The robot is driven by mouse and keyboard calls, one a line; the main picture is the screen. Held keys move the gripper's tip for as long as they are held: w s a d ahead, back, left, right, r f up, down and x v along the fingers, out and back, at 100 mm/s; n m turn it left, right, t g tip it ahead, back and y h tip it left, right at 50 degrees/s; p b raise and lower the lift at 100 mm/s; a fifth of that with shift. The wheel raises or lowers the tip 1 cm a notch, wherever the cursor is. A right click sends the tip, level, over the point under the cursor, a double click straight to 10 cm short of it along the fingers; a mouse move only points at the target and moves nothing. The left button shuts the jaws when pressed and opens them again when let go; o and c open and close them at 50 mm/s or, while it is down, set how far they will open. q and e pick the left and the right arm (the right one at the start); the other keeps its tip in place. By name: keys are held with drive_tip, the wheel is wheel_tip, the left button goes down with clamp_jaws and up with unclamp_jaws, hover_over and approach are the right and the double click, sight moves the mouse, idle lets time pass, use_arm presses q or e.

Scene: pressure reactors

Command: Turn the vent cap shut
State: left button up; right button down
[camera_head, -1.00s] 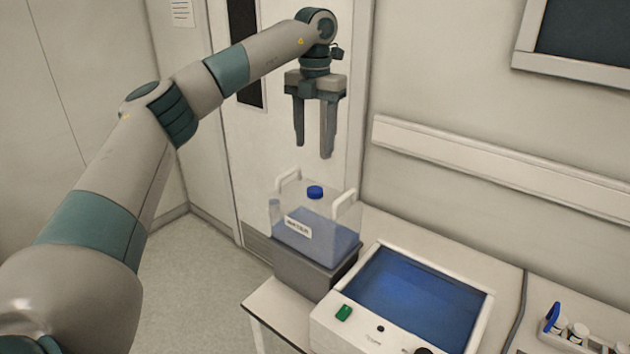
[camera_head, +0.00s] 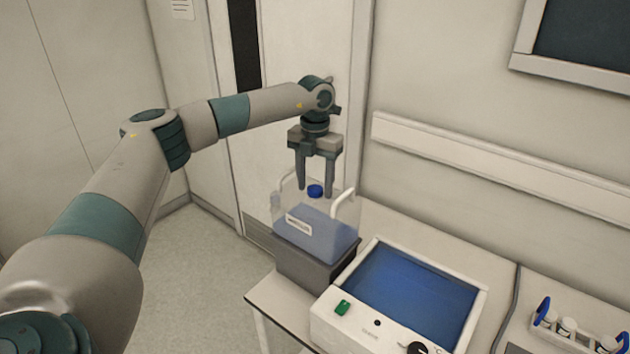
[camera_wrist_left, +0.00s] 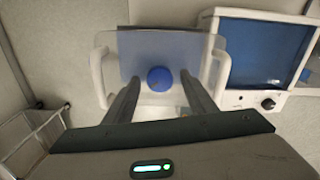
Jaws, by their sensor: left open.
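The vent cap is a round blue cap (camera_head: 315,191) on top of a clear container of bluish liquid (camera_head: 318,236) with white side handles and a label. The container stands on a grey block at the table's left end. My left gripper (camera_head: 316,192) is open, pointing down, with its fingertips around the height of the cap. In the left wrist view the cap (camera_wrist_left: 160,79) lies between and just beyond the two fingertips (camera_wrist_left: 158,82). I see a gap on each side, and no contact shows. My right gripper is not in view.
A white device with a blue panel (camera_head: 410,287) stands right of the container. A wall rail (camera_head: 500,170) runs behind the table. A wire basket (camera_wrist_left: 30,135) shows in the left wrist view.

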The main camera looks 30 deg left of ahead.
use_arm(q)
drive_tip(key=c, duration=1)
drive_tip(key=shift+c, duration=0.2)
